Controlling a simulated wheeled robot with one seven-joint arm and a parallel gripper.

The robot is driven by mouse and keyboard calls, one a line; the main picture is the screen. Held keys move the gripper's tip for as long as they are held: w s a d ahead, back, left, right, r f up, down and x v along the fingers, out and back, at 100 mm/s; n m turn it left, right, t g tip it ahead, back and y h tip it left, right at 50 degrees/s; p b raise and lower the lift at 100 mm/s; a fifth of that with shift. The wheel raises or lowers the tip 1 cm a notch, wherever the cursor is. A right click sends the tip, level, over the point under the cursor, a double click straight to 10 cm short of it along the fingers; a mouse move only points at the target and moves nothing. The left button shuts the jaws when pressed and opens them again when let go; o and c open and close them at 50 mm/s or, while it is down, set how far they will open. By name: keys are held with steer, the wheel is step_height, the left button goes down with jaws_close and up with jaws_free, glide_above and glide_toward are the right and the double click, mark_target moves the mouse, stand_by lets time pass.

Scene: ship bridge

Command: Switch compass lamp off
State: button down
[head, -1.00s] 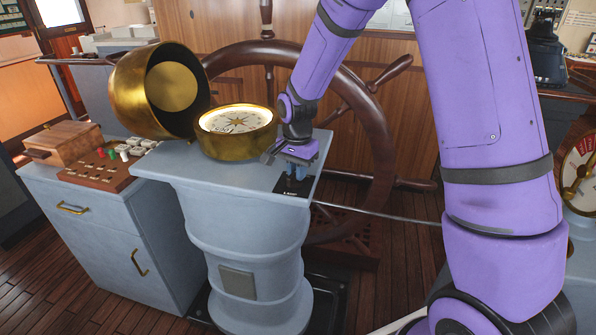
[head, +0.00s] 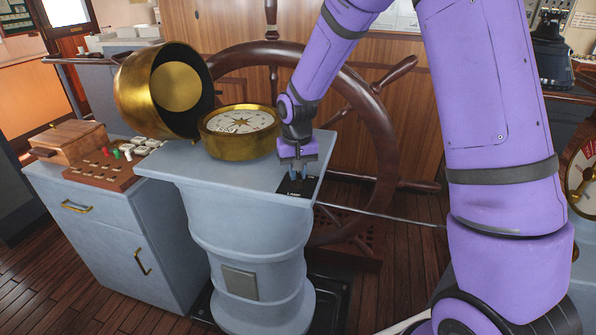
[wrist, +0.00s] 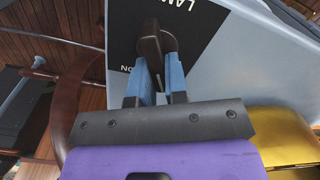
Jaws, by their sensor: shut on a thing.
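The brass compass (head: 240,140) sits on the grey binnacle top, its dial white with no glow. The black lamp plate (head: 296,187) lies on the binnacle's right side, and it also shows in the wrist view (wrist: 125,30). My gripper (head: 297,175) points down over this plate. In the wrist view my gripper (wrist: 162,65) has its blue fingers shut on a dark knob (wrist: 152,40) on the plate. Part of the plate's lettering is hidden by the knob and fingers.
The brass hood (head: 150,105) is tipped open left of the compass. A wooden ship's wheel (head: 385,130) stands just behind the binnacle (head: 250,225). A cabinet (head: 95,235) with a wooden box and a board of small pieces stands on the left.

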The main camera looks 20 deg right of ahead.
steer(key=shift+n, duration=0.3)
steer(key=c, duration=1.1)
jaws_free()
steer(key=shift+c, duration=0.2)
steer(key=shift+r, duration=0.1)
step_height(320, 180, up, 10)
steer(key=shift+f, duration=0.1)
steer(key=shift+r, duration=0.4)
